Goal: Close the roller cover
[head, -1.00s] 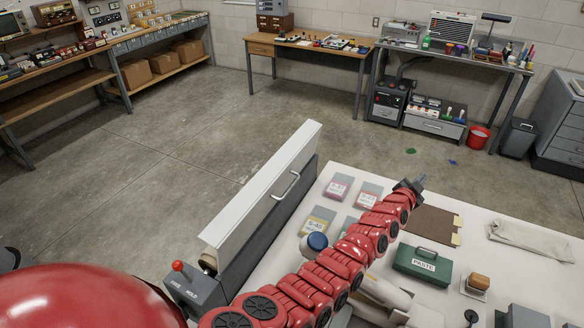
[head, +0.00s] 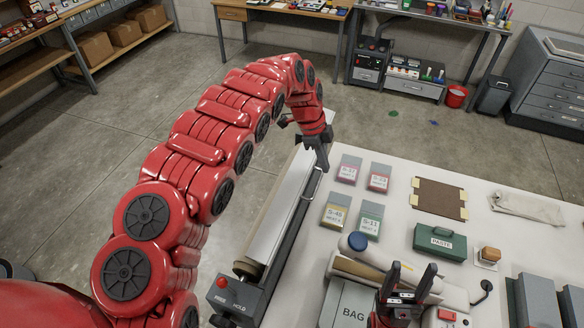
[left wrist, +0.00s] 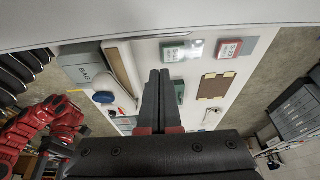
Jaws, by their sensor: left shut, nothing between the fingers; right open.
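The roller cover (head: 279,215) is a long white panel on a dark grey housing along the table's left edge, in the head view. Its metal handle (head: 309,195) is on the side facing the table. My left gripper (head: 320,163) is shut and empty, pointing down at the far end of the cover by the handle; I cannot tell if it touches. Its closed fingers (left wrist: 159,98) show in the left wrist view, with a pale surface across the top. A control box (head: 238,297) marked HOLD with a red knob (head: 221,283) is at the near end. My right gripper (head: 411,274) is open and empty.
On the white table (head: 400,222) lie several labelled packets, a brown board (head: 440,197), a green PASTE box (head: 440,242), a folded cloth (head: 527,207) and a grey BAG box (head: 352,305). Floor left of the cover is clear. My left arm passes above it.

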